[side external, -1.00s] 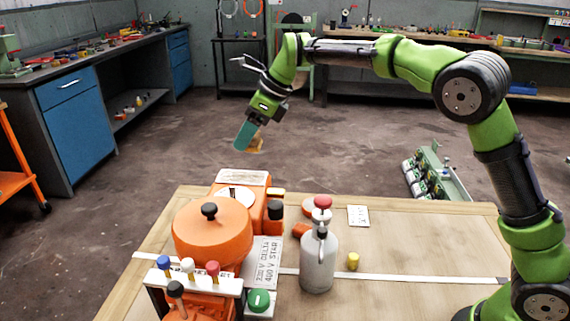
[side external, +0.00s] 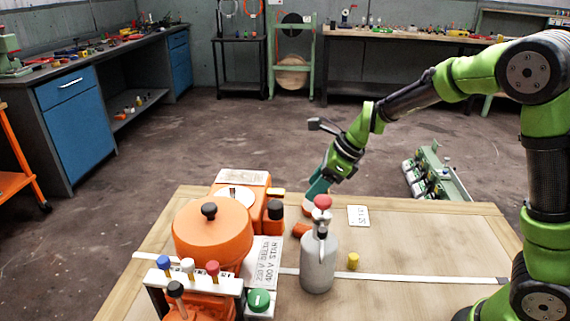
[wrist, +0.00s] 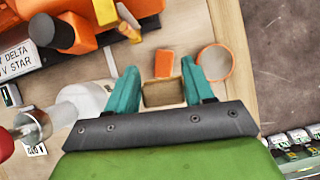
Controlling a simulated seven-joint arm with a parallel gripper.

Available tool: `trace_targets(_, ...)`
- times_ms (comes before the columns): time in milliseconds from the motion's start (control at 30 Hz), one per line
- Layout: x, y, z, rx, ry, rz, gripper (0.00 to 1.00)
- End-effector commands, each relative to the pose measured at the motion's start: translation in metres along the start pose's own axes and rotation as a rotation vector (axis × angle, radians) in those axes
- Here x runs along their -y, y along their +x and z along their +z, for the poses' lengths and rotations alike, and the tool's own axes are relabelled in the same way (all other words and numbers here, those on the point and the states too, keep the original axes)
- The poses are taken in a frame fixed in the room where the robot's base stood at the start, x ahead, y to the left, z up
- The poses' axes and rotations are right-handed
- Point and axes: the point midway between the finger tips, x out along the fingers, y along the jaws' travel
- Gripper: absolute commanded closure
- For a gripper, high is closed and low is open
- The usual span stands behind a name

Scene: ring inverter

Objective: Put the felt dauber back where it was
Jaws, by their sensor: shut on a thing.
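My gripper (side external: 316,190) is low over the far part of the bench, just behind the grey bottle. In the wrist view its teal fingers (wrist: 160,85) are shut on a tan block, which I take to be the felt dauber (wrist: 162,93). In the side view the fingers hide the dauber. Just beyond it in the wrist view are a small orange block (wrist: 165,63) and a round orange-rimmed dish (wrist: 214,62). The orange block also shows in the side view (side external: 302,230). I cannot tell whether the dauber touches the bench.
The grey bottle (side external: 318,262) with a red top stands close in front of my gripper. The orange machine (side external: 212,232) is to the left. A white card (side external: 358,216) and a yellow piece (side external: 353,261) lie to the right. The bench's right part is mostly clear.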

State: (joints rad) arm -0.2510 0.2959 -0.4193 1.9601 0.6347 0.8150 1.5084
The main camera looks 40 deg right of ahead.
Motion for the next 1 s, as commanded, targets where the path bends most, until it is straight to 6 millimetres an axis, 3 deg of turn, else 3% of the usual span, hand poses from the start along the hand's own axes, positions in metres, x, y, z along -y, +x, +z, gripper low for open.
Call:
trace_targets(33, -0.004, 0.003, -0.02, -0.003, 0.007, 0.003, 1.0)
trace_targets(100, -0.009, 0.008, -0.042, -0.003, 0.0, 0.007, 1.0)
trace_targets(200, -0.015, 0.013, -0.059, -0.003, -0.024, 0.017, 1.0)
trace_targets(367, -0.013, 0.023, -0.069, -0.003, -0.063, 0.042, 1.0)
trace_targets(867, -0.013, 0.08, -0.102, -0.004, -0.074, 0.049, 1.0)
trace_targets(1000, -0.013, 0.085, -0.105, -0.001, -0.076, 0.046, 1.0)
